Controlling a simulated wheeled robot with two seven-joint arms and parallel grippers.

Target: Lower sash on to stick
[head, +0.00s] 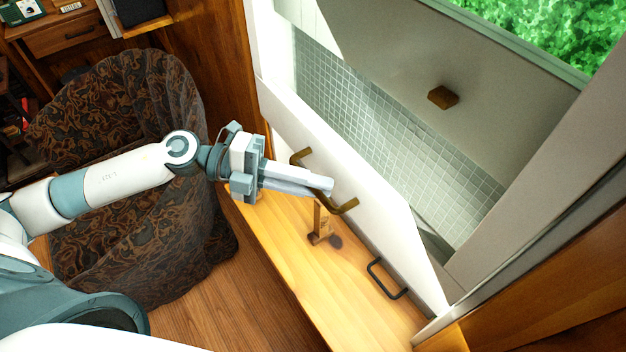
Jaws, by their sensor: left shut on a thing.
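The sash (372,192) is a white frame whose lower rail runs diagonally across the window opening. A brass-brown bar handle (346,207) is fixed to its rail. My left gripper (326,187) reaches in from the left and is shut on the middle of this handle, hiding part of it. The stick (318,218), a short piece of light wood, stands upright on the wooden sill, just below the gripper and beside the rail. I cannot tell whether the rail touches the stick's top. My right gripper is not in view.
The wooden sill (285,262) is mostly clear. A black pull handle (388,281) is at its right. A small brown block (443,97) shows in the window area. A dark patterned armchair (130,190) stands at left, behind my arm. A wooden desk (62,38) is at top left.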

